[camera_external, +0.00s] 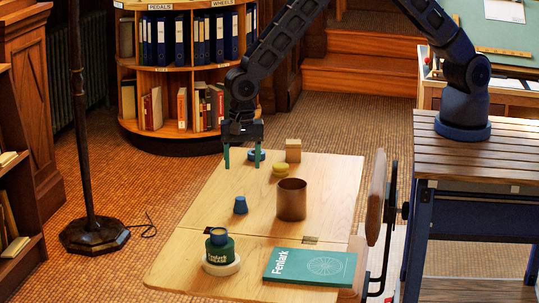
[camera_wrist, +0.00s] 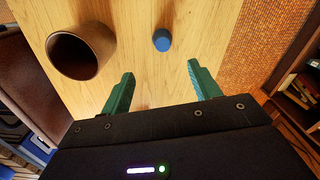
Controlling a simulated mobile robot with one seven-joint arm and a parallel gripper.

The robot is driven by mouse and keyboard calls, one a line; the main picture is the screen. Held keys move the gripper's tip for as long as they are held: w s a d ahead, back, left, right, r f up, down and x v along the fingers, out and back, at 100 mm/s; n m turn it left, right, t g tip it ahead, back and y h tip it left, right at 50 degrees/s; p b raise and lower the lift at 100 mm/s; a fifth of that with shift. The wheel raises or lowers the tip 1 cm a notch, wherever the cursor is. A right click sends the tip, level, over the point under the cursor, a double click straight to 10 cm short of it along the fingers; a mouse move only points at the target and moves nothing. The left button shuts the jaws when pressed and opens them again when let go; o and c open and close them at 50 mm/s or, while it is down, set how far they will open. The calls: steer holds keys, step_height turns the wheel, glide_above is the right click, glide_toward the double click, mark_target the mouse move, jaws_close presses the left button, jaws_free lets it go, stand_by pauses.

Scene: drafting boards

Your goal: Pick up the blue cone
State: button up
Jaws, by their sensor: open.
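The blue cone (camera_external: 240,205) stands on the light wooden board, left of the brown cup, in the external view. In the wrist view the blue cone (camera_wrist: 162,40) is seen from above, ahead of the fingers and between their lines. My gripper (camera_external: 241,165) points down over the far part of the board, farther back than the cone. Its two green fingers are apart with nothing between them; the gripper also shows in the wrist view (camera_wrist: 160,90).
A brown cup (camera_external: 291,200) stands right of the cone. A green jar (camera_external: 219,247) on a white disc and a green book (camera_external: 310,267) lie nearer the front.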

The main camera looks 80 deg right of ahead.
mark_target(240, 198)
steer(key=shift+a+f, duration=0.3)
steer(key=shift+f, duration=0.2)
steer(key=shift+a+f, duration=0.25)
steer(key=shift+f, duration=0.5)
step_height(240, 198, down, 5)
steer(key=shift+r, duration=0.1)
steer(key=shift+w+d+f, duration=0.1)
steer(key=shift+w+f, duration=0.05)
steer(key=shift+f, duration=1.2)
steer(key=shift+w+d+f, duration=0.1)
steer(key=shift+w+f, duration=0.05)
steer(key=shift+f, duration=1.15)
steer(key=c, duration=1.1)
